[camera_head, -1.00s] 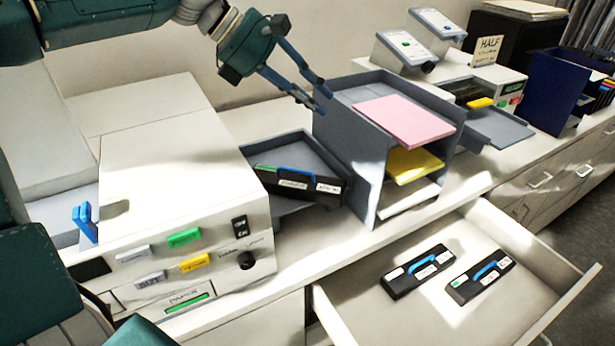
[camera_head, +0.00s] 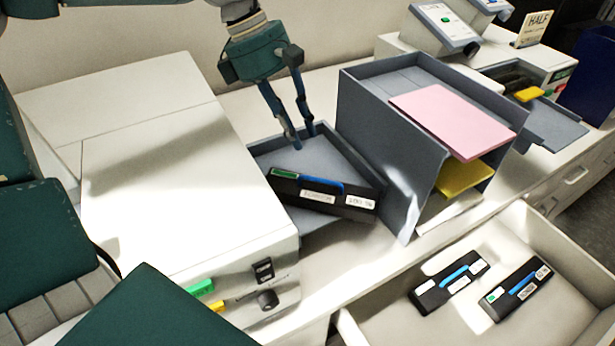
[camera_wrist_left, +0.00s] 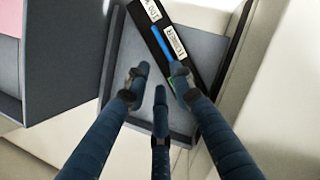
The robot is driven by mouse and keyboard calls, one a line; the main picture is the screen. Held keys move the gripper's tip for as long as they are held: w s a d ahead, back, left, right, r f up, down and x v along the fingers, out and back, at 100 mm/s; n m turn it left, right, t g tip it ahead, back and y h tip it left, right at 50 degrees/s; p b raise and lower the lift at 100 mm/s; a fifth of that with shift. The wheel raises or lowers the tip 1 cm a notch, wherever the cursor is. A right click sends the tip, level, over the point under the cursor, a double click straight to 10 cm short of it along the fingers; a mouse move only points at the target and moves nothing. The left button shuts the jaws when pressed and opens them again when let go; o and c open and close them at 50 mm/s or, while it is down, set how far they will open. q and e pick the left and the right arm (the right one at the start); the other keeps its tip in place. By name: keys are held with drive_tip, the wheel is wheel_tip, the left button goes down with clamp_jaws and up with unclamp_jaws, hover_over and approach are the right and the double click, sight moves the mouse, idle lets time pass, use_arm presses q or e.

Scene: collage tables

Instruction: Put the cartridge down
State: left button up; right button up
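A black cartridge (camera_head: 324,194) with a blue handle, a green patch and white labels lies slanted across the front of the grey tray (camera_head: 262,152), between the white machine and the grey shelf unit. My left gripper (camera_head: 302,140) points down over the tray behind the cartridge, with its fingers apart and nothing between them. In the left wrist view the cartridge (camera_wrist_left: 168,45) lies beyond the open fingers (camera_wrist_left: 160,75), and one finger overlaps its end; contact cannot be told. Two similar cartridges (camera_head: 449,286) (camera_head: 515,292) lie in the open drawer (camera_head: 400,325). My right gripper is not in view.
The white machine (camera_head: 150,170) stands left of the tray. The grey shelf unit (camera_head: 385,150) with pink sheets (camera_head: 452,120) and yellow sheets (camera_head: 464,178) stands close on the right. The open drawer juts out at the front right. Another machine (camera_head: 440,28) stands farther back.

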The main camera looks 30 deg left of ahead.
sight(326, 188)
use_arm(q)
drive_tip(key=d+f+b, duration=0.2)
drive_tip(key=f, duration=0.1)
drive_tip(key=f+b, duration=0.1)
drive_tip(key=shift+s+d+f, duration=0.2)
drive_tip(key=shift+d, duration=0.2)
drive_tip(key=shift+w+d+f, duration=0.15)
drive_tip(key=shift+f, duration=0.2)
drive_tip(key=b+x, duration=0.1)
drive_tip(key=x, duration=0.3)
drive_tip(key=shift+f, duration=0.2)
drive_tip(key=shift+f+b, duration=0.15)
drive_tip(key=shift+b, duration=0.15)
drive_tip(key=shift+c, duration=0.8)
clamp_jaws()
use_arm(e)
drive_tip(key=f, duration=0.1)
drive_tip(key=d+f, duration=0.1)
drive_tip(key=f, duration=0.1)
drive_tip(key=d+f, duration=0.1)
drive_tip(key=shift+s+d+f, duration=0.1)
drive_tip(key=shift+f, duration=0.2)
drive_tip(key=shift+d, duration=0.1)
